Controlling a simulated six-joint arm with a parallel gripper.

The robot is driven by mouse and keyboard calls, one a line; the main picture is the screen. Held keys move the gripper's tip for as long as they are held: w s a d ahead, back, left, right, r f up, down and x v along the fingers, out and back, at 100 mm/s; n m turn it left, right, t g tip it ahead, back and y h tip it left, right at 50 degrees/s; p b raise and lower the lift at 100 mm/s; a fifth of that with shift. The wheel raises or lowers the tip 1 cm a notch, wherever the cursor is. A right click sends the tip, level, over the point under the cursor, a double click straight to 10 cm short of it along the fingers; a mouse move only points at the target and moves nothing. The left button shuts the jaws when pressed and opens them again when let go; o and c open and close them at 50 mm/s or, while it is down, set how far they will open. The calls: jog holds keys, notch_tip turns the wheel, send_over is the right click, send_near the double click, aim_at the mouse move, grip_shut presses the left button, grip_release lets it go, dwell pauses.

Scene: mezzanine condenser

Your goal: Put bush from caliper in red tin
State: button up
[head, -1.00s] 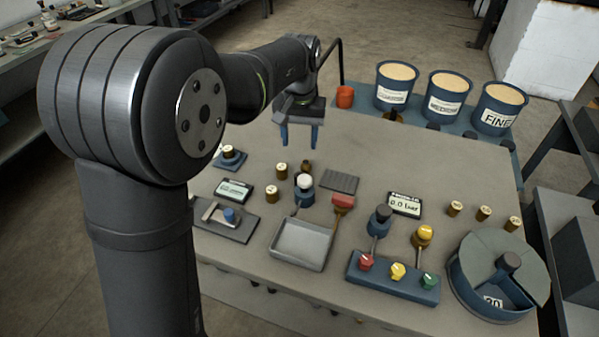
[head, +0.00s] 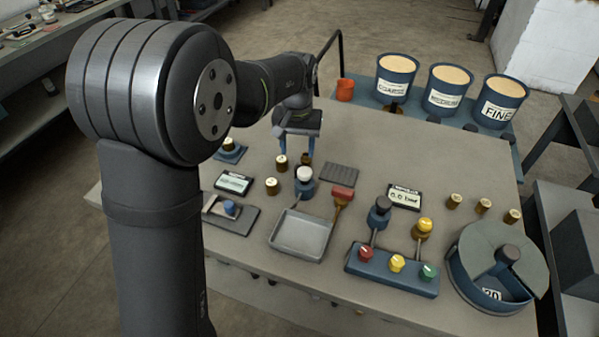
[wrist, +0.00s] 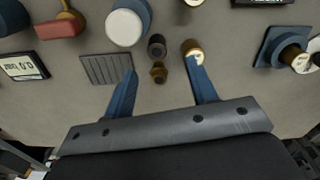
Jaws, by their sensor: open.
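The red tin (head: 345,90) stands at the back of the table, beside the dark bent pipe. I take the grey plate (head: 240,222) at the left, with a pale jaw bar and a small blue piece (head: 229,208) on it, as the caliper; its bush is too small to tell surely. My gripper (head: 296,150) is open and empty, pointing down over the back left of the table. In the wrist view, my gripper (wrist: 162,72) has a small brass fitting (wrist: 158,72) between its fingers. A brass bush (wrist: 192,48) is close by the right finger.
Brass bushes (head: 272,186) stand near the display (head: 233,184). A blue stand (head: 229,154) holds another brass piece. A white-topped blue post (head: 304,178), grey tray (head: 300,236), valve block (head: 392,270) and round drum (head: 495,268) fill the front. Labelled tubs (head: 445,90) stand behind.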

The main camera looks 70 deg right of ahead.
jog(key=f, duration=0.6)
jog(key=shift+s+d+f, duration=0.1)
jog(key=shift+s+f, duration=0.1)
jog(key=shift+f, duration=0.1)
grip_shut()
